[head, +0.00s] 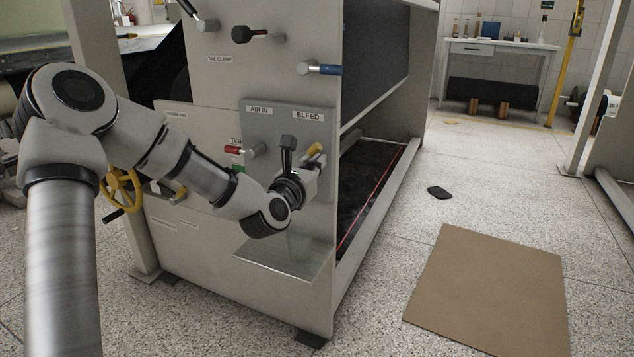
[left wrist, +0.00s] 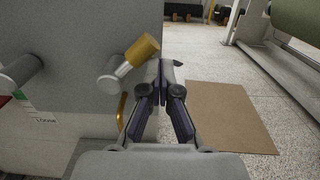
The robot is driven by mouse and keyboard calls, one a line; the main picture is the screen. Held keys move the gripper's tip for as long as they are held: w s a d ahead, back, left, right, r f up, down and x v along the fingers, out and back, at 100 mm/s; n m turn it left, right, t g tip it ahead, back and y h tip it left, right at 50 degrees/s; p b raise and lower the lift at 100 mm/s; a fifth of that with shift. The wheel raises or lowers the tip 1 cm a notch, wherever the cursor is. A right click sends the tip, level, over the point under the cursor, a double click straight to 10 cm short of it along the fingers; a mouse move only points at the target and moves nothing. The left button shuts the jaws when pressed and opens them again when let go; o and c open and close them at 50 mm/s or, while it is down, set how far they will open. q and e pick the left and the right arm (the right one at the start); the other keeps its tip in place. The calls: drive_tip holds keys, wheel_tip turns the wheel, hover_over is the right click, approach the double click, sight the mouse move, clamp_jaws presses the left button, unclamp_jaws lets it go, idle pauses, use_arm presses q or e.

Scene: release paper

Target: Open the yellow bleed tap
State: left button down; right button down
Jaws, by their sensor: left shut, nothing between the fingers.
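The yellow bleed tap (head: 315,149) sits on the side panel of the machine under the BLEED label. Its yellow handle slants up and to the right from a grey stem. It also shows in the left wrist view (left wrist: 142,50), up and to the left of my fingertips. My right gripper is not in view.
A red-handled tap (head: 235,150) is left of my gripper, under AIR IN. A blue-handled tap (head: 325,69) and a black knob (head: 243,34) are higher up. A yellow handwheel (head: 121,190) is at left. A brown board (head: 490,287) lies on the floor at right.

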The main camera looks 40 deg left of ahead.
use_arm(q)
drive_tip(key=shift+s+a+r, duration=0.1)
drive_tip(key=shift+a+r, duration=0.25)
drive_tip(key=shift+r, duration=0.2)
drive_tip(key=shift+s+a+r, duration=0.1)
drive_tip(key=shift+a+r, duration=0.2)
drive_tip(key=shift+r, duration=0.25)
drive_tip(key=shift+s+a+r+n+b, duration=0.1)
drive_tip(key=shift+a+r+n+b, duration=0.2)
drive_tip(key=shift+n, duration=0.45)
drive_tip(key=shift+s+a+r+n+b, duration=0.15)
drive_tip(key=shift+a+n, duration=0.2)
drive_tip(key=shift+n, duration=0.45)
drive_tip(key=shift+w+a+r+n+b, duration=0.1)
drive_tip(key=shift+a+r+n, duration=0.2)
drive_tip(key=shift+n, duration=0.45)
drive_tip(key=shift+s+f, duration=0.1)
